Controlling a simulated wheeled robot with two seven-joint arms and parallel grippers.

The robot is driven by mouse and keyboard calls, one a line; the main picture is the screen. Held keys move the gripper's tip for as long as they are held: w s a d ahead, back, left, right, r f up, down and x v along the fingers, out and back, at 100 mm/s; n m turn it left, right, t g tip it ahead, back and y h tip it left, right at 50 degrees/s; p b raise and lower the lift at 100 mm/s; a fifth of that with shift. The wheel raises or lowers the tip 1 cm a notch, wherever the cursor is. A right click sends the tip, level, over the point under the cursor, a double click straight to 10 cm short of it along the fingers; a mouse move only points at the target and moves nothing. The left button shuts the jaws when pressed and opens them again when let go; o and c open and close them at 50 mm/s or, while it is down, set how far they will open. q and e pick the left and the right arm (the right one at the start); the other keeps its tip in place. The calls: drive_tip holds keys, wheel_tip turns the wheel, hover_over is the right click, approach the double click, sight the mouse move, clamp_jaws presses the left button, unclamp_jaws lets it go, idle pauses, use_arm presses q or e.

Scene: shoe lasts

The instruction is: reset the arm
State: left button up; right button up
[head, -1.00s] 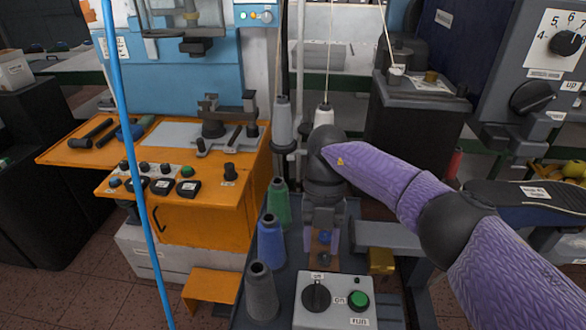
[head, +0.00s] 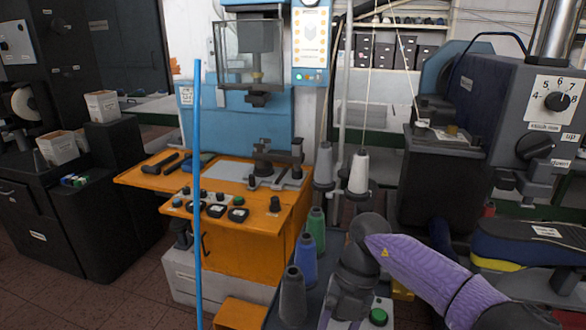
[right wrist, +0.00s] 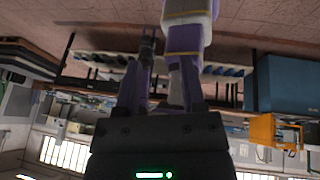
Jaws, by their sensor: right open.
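My right arm (head: 425,270), with a purple sleeve and dark grey joints, comes in from the lower right in the head view. Its forearm hangs down in front of the spools, and the hand end is lost at the bottom edge. In the right wrist view, the dark body of my right gripper (right wrist: 160,145) fills the bottom middle with a small green light; the gripper is open and nothing shows held in it. The room appears upside down there.
Green (head: 316,230), blue (head: 305,260) and grey (head: 292,297) thread spools stand just left of my right arm. A green button (head: 378,317) sits beside the forearm. An orange machine table (head: 250,225) stands left, a grey dial machine (head: 520,110) right. A blue pole (head: 198,200) rises in front.

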drive_tip(key=s+a+r+t+y, duration=0.1)
drive_tip(key=s+a+t+y, duration=0.15)
drive_tip(key=a+y, duration=0.9)
drive_tip(key=a+r+m+t+y, duration=0.4)
drive_tip(key=a+r+m+t, duration=0.1)
drive_tip(key=a+r+t, duration=0.15)
drive_tip(key=w+d+m+t+h, duration=0.4)
drive_tip(key=d+m+t+h, duration=0.8)
drive_tip(key=m, duration=0.6)
drive_tip(key=s+d+f+m+g+h, duration=0.7)
drive_tip(key=s+d+f+m+g, duration=0.1)
drive_tip(key=s+d+f, duration=0.4)
drive_tip(key=s+d+f+g, duration=0.1)
drive_tip(key=s+f+g, duration=0.15)
drive_tip(key=s, duration=0.35)
drive_tip(key=s+d+f+g, duration=0.1)
drive_tip(key=s+f+g, duration=0.1)
drive_tip(key=s+g, duration=0.3)
drive_tip(key=s+f+b, duration=0.1)
drive_tip(key=s+f, duration=0.1)
drive_tip(key=f, duration=0.8)
drive_tip(key=s+f, duration=0.2)
drive_tip(key=f, duration=0.7)
drive_tip(key=s+d+f+b, duration=0.1)
drive_tip(key=s+d+f, duration=0.1)
drive_tip(key=s+f, duration=0.9)
drive_tip(key=shift+s+d+f+g, duration=0.2)
drive_tip(key=shift+s+d+g, duration=0.2)
drive_tip(key=shift+s, duration=0.4)
